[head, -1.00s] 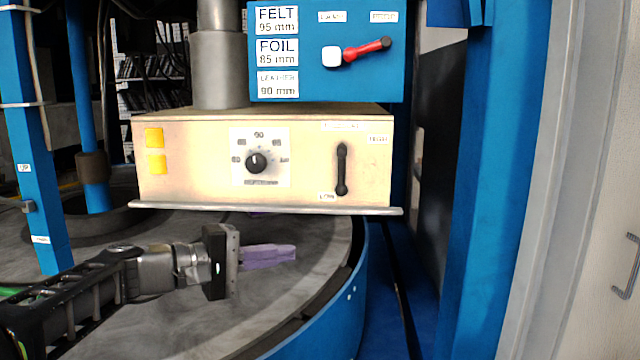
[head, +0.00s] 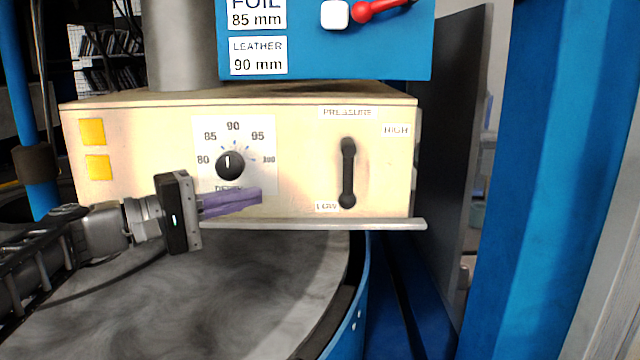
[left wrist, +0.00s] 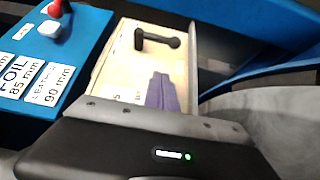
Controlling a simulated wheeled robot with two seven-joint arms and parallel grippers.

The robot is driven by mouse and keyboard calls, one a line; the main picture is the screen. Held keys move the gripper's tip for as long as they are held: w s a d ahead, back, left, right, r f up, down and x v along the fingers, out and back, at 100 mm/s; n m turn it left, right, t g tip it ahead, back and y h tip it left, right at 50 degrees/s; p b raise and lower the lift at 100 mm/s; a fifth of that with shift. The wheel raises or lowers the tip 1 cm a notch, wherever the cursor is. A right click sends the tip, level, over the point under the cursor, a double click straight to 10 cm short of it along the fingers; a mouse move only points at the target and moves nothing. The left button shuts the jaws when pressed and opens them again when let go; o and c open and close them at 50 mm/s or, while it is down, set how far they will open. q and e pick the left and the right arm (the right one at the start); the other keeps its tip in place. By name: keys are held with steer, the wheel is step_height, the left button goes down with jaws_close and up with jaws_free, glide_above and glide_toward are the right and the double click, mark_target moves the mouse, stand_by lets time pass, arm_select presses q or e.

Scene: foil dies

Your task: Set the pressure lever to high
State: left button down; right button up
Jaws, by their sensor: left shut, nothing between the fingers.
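The pressure lever (head: 348,173) is a black bar with a rounded knob at each end, standing nearly upright on the cream box front. Its lower end is beside the LOW label (head: 327,208); the HIGH label (head: 396,130) is up to its right. I cannot tell which end is the pivot. The lever also shows in the left wrist view (left wrist: 157,40), beyond my fingers. My left gripper (head: 258,197) has purple fingers, shut and empty, left of the lever and near its lower end's height. It also shows in the left wrist view (left wrist: 163,88). My right gripper is not in view.
A round dial (head: 230,165) and two yellow squares (head: 92,132) are left of the lever. A metal ledge (head: 390,224) runs along the box's bottom. Above is a blue panel (head: 330,62) with a red lever (head: 375,11). A grey round table (head: 230,290) lies below.

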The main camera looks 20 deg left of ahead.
mark_target(347, 173)
arm_select(q)
steer(key=p+x, duration=0.1)
steer(key=x, duration=0.3)
steer(key=s+d+p+x, duration=0.1)
steer(key=x, duration=0.3)
steer(key=p+x, duration=0.1)
steer(key=x, duration=0.3)
steer(key=shift+s+d, duration=0.15)
steer(key=shift+d, duration=0.7)
steer(key=shift+f, duration=0.1)
